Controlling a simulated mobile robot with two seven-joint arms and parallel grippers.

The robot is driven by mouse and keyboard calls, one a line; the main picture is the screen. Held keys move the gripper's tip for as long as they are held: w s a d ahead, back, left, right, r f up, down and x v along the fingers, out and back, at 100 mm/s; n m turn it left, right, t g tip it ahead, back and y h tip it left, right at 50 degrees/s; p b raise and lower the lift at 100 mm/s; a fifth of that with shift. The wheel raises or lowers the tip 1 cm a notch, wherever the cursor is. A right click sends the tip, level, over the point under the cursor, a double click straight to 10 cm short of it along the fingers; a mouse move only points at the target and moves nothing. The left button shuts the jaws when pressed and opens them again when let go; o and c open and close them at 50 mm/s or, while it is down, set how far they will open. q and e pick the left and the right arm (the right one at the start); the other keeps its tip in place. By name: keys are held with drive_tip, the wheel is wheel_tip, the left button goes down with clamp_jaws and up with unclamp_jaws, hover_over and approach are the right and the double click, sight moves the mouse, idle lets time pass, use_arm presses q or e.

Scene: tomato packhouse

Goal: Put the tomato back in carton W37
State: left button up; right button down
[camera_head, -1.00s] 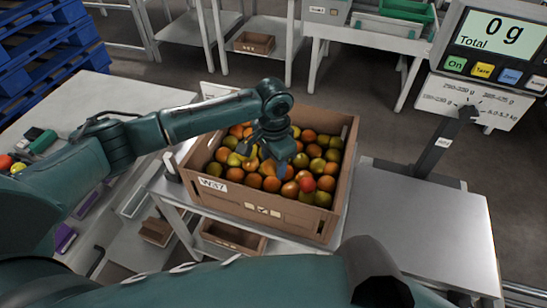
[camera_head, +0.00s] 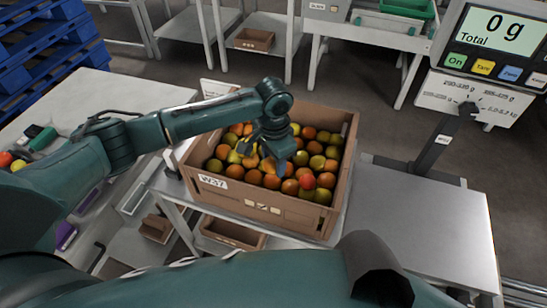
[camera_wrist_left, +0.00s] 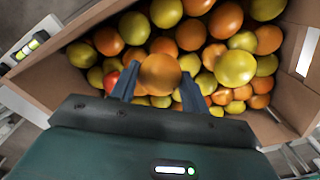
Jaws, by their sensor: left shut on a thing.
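Carton W37 (camera_head: 240,194) is an open brown box with a white W37 label on its front, full of red, orange, green and yellow tomatoes. My left gripper (camera_head: 266,159) is over the middle of the carton, inside its outline. In the left wrist view its two fingers (camera_wrist_left: 160,84) are on either side of an orange tomato (camera_wrist_left: 160,72), and they are shut on it. Other tomatoes lie close behind and around it; I cannot tell whether it touches them. In the head view the gripper mostly hides the held tomato. My right gripper is not in view.
A scale with a bare grey plate (camera_head: 420,217) stands right of the carton; its display (camera_head: 492,35) reads 0 g. A pale table (camera_head: 110,105) is at left, with blue pallets (camera_head: 45,45) behind. Grey racks and a bench (camera_head: 365,32) stand farther back.

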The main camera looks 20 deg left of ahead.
use_arm(q)
drive_tip(key=shift+f, duration=0.4)
idle(0.3)
drive_tip(key=o, duration=0.8)
drive_tip(key=c, duration=0.3)
drive_tip(key=shift+r, duration=0.15)
